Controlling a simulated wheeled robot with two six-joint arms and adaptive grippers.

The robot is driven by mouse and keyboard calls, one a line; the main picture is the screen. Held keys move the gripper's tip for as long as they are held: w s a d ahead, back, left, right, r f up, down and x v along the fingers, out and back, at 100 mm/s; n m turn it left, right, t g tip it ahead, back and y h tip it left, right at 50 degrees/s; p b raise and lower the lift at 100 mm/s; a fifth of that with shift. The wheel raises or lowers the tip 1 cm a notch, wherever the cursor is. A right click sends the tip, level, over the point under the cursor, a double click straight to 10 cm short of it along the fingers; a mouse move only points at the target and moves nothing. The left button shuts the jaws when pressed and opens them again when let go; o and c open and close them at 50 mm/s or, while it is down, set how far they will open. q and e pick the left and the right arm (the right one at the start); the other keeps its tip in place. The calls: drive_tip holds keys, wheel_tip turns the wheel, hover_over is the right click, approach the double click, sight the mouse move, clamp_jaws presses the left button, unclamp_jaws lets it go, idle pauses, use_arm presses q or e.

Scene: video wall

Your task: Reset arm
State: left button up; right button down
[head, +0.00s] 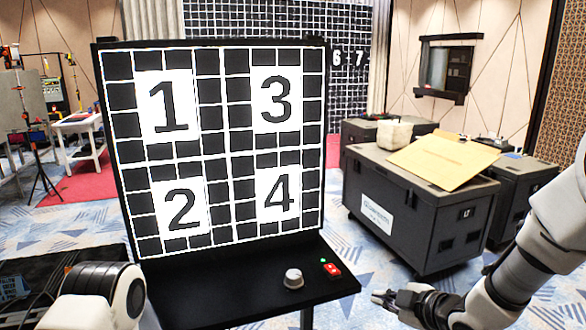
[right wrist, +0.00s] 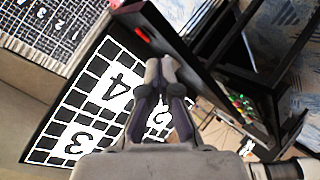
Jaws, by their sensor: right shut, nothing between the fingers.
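My right gripper (head: 384,299) is at the lower right of the head view, to the right of the black shelf and apart from it. Its fingers are shut and empty; they also show in the right wrist view (right wrist: 160,68). My left arm shows only in part at the lower left of the head view, and its gripper is out of the picture.
The black shelf (head: 230,290) below the panel carries a silver knob (head: 293,278) and a red switch (head: 332,269). Black cases (head: 415,215) stand at the right, with a cardboard sheet (head: 443,162) on top. A white table (head: 80,125) stands far left. Patterned carpet is free between shelf and cases.

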drive_tip(key=s+f+m+g+h, duration=0.15)
drive_tip(key=s+f, duration=0.25)
drive_tip(key=f, duration=0.4)
drive_tip(key=s+f+m+g, duration=0.1)
drive_tip(key=s+f+g, duration=0.1)
drive_tip(key=s+f, duration=0.45)
drive_tip(key=s+f+m+g, duration=0.1)
drive_tip(key=s+f+g, duration=0.15)
drive_tip(key=f, duration=0.65)
drive_tip(key=s+d+f+m+g+h, duration=0.2)
drive_tip(key=s+m, duration=0.4)
drive_tip(key=s, duration=0.4)
drive_tip(key=s+d+f+m+g+h, duration=0.2)
drive_tip(key=s+d+f+m, duration=0.2)
drive_tip(key=s, duration=0.6)
wheel_tip(320, 180, down, 2)
drive_tip(key=shift+d+f+m, duration=0.1)
drive_tip(key=shift+d+m, duration=0.2)
drive_tip(key=shift+m, duration=0.95)
